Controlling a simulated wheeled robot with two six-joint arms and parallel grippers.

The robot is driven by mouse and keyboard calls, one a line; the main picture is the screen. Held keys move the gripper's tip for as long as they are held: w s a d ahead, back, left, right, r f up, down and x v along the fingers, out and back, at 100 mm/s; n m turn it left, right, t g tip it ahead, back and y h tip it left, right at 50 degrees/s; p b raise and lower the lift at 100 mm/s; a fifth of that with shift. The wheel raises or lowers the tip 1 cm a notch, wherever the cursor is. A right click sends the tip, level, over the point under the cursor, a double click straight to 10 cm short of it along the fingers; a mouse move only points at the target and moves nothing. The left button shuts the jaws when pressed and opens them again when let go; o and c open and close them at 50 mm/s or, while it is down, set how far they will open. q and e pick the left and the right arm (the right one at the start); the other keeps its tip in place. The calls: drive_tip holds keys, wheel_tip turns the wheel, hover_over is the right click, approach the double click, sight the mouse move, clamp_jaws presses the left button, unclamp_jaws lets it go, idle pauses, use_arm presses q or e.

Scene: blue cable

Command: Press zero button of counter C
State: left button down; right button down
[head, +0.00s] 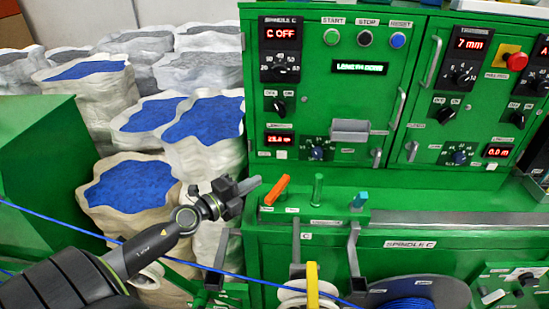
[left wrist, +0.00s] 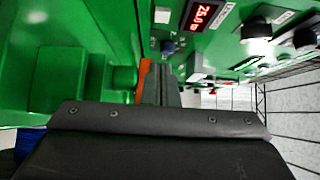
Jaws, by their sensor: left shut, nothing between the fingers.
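Counter C has a red digital display (head: 280,139) low on the left of the green Spindle C panel. It appears to read 25.0 m. A small pale square button (head: 281,154) sits just below the display; its label is too small to read. In the left wrist view the display (left wrist: 205,14) appears turned, with a white square (left wrist: 162,15) beside it. My left gripper (head: 254,184) is shut and empty, below and left of the display, apart from the button. Its fingers (left wrist: 160,85) show beside an orange lever in the wrist view. My right gripper is not in view.
An orange lever (head: 276,190), a green lever (head: 318,188) and a teal lever (head: 361,199) stand on the ledge under the panel. A grey latch box (head: 350,130) and a dial (head: 317,152) are right of the display. Sacks (head: 130,185) fill the left.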

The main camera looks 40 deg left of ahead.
use_arm(q)
drive_tip(key=p, duration=0.1)
approach(285, 156)
drive_tip(key=w+d, duration=0.3)
drive_tip(key=d, duration=0.1)
drive_tip(key=shift+w+a+b, duration=0.8)
drive_tip(key=shift+w+a, duration=0.55)
drive_tip(key=shift+w, duration=0.05)
